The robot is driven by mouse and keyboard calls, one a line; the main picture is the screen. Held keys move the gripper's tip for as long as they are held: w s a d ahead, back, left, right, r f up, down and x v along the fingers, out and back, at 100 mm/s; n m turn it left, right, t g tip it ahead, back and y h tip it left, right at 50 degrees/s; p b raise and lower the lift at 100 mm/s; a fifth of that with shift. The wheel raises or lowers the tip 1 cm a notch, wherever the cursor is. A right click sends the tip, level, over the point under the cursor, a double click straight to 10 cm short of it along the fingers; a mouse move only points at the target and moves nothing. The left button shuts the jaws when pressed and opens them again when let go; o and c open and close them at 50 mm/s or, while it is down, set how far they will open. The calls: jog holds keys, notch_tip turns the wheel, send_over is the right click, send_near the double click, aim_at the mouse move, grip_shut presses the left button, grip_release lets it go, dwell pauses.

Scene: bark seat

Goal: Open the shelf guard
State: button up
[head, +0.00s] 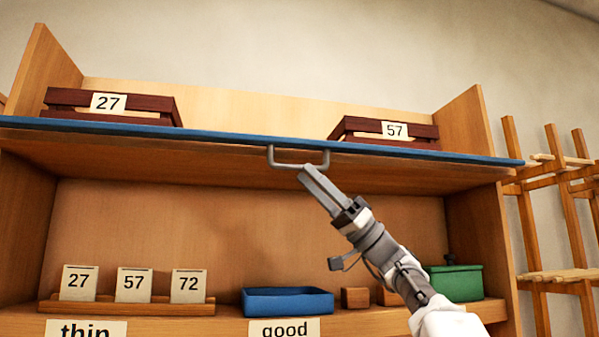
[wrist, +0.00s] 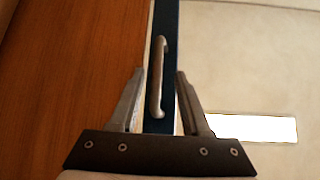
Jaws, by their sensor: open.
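The shelf guard (head: 220,136) is a long blue strip along the front edge of the upper shelf, seen from below. Its grey bar handle (head: 285,165) hangs at the middle of the strip. In the wrist view the guard (wrist: 169,20) runs up the picture with the handle (wrist: 155,90) on it. My gripper (head: 304,170) is open, its fingertips at the handle's lower bar. In the wrist view my gripper (wrist: 158,72) has one finger on each side of the handle, with gaps showing. I cannot tell whether a finger touches it.
Two dark red crates, numbered 27 (head: 62,99) and 57 (head: 350,127), stand behind the guard. Below are number cards (head: 134,284), a blue tray (head: 288,301), wooden blocks (head: 355,298) and a green box (head: 457,282). A wooden rack (head: 540,200) stands at right.

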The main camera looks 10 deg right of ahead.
jog(key=v, duration=1.3)
jog(key=shift+d, duration=0.15)
